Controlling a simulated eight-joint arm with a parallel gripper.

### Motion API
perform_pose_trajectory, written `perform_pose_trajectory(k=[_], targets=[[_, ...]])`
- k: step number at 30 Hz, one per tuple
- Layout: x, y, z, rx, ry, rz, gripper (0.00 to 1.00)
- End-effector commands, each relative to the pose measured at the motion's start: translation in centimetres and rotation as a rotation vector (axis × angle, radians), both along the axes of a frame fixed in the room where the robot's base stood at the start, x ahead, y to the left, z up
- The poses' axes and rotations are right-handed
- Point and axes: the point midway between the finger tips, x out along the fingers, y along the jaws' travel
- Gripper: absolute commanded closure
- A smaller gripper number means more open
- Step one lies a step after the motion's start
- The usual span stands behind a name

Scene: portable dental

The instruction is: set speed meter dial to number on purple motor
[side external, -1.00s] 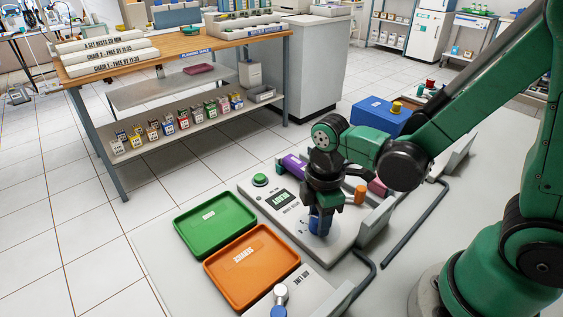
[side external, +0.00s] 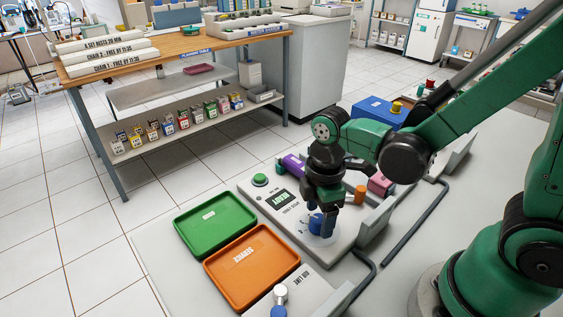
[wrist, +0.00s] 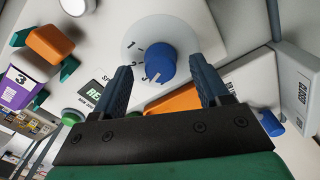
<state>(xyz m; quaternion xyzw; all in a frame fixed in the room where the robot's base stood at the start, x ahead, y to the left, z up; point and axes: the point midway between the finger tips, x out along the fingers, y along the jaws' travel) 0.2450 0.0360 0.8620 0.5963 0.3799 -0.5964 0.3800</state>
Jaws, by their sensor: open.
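The speed dial is a blue knob (wrist: 160,62) with a white pointer mark, on a pale round plate (wrist: 130,40) with small numbers around it. In the side view the knob (side external: 315,222) is partly hidden by my gripper (side external: 322,212). In the wrist view my gripper (wrist: 164,78) is open, its fingertips either side of and just short of the knob; contact cannot be told. The purple motor (wrist: 25,78) carries a white label reading 3; in the side view it (side external: 293,165) lies behind my gripper. A green-lit display (wrist: 95,93) sits beside the dial.
A green button (side external: 260,180) is on the test unit. An orange part (side external: 361,194) and a pink part (side external: 380,183) sit right of my gripper. Green (side external: 214,197) and orange (side external: 284,251) trays lie empty at left. A blue box (side external: 378,116) stands behind.

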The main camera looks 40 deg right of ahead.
Motion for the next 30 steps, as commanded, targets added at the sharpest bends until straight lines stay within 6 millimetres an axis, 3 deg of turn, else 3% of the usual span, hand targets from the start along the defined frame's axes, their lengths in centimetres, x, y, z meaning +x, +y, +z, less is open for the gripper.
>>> perform_pose_trajectory(k=[12,26,30], targets=[[-0.1,0.0,4.1,0.000,0.000,0.000,0.32],[0.0,-0.1,4.7,0.001,-0.008,-0.014,0.32],[0.1,-0.7,5.6,0.022,-0.101,-0.187,0.32]])
